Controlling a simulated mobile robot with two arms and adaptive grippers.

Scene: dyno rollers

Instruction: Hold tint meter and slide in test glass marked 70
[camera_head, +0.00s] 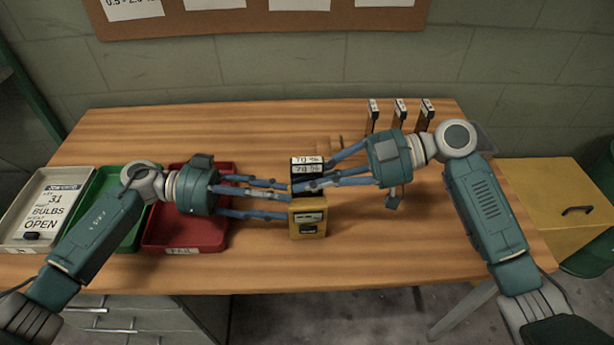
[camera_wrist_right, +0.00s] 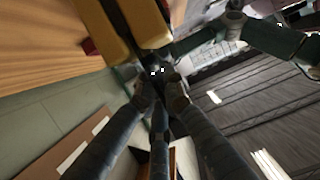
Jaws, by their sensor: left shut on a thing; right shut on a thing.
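The yellow tint meter (camera_head: 308,217) stands upright over the middle of the table in the head view. My left gripper (camera_head: 288,200) is shut on it from the left. A dark test glass with white 70 % labels (camera_head: 307,161) is upright directly above the meter. My right gripper (camera_head: 297,184) is shut on this glass from the right. The glass's lower edge is hidden by fingers and meter, so I cannot tell how deep it sits in the slot. The right wrist view shows the yellow meter body (camera_wrist_right: 103,28) close to the right fingers (camera_wrist_right: 160,88).
Three more test glasses (camera_head: 400,112) stand in a row at the back right of the wooden table (camera_head: 420,240). The front right of the table is clear.

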